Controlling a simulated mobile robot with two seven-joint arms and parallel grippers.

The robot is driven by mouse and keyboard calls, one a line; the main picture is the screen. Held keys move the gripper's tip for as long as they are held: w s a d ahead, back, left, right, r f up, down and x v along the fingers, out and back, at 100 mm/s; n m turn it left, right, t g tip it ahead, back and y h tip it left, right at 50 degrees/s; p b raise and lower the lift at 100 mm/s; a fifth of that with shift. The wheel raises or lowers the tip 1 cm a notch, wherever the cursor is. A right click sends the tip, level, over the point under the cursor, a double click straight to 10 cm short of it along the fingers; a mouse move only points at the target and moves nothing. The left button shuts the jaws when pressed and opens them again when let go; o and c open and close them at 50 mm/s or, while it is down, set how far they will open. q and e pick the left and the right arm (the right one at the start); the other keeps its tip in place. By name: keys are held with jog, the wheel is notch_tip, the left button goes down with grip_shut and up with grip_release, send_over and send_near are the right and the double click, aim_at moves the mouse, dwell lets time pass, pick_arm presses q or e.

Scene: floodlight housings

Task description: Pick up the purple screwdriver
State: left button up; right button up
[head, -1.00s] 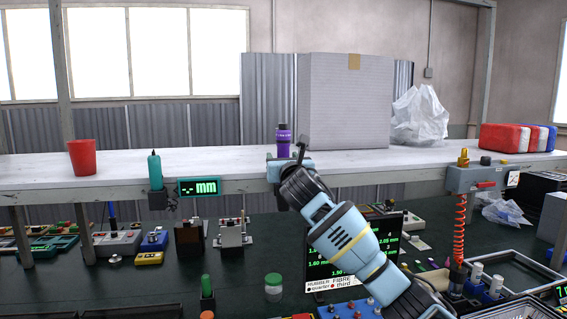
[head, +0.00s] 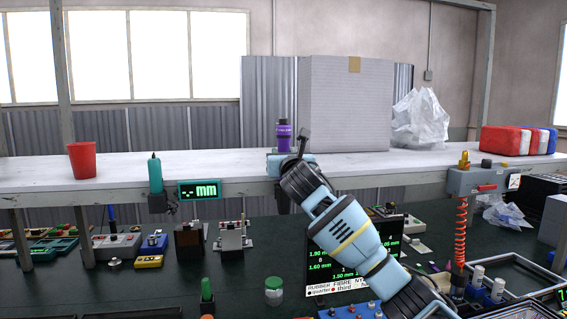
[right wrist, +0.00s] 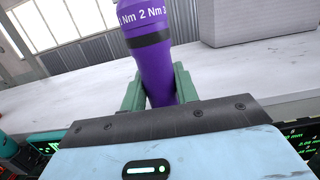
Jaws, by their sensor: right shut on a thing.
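The purple screwdriver (head: 284,136) stands upright at the front edge of the white shelf, with its lower part hidden behind my right gripper (head: 285,155). In the right wrist view its purple handle (right wrist: 157,68) carries a dark band and white "Nm" marks. The green fingers of the right gripper (right wrist: 160,92) are closed on both sides of the handle. The tool's lower end is out of sight. My left gripper is not in view.
On the white shelf (head: 230,165) are a red cup (head: 82,160), a grey box (head: 345,105) and a clear plastic bag (head: 419,118). A display (head: 345,257) and several small devices crowd the dark bench below.

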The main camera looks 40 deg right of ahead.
notch_tip(320, 180, up, 16)
jog(key=shift+s+r, duration=0.1)
dwell(0.5)
dwell(1.0)
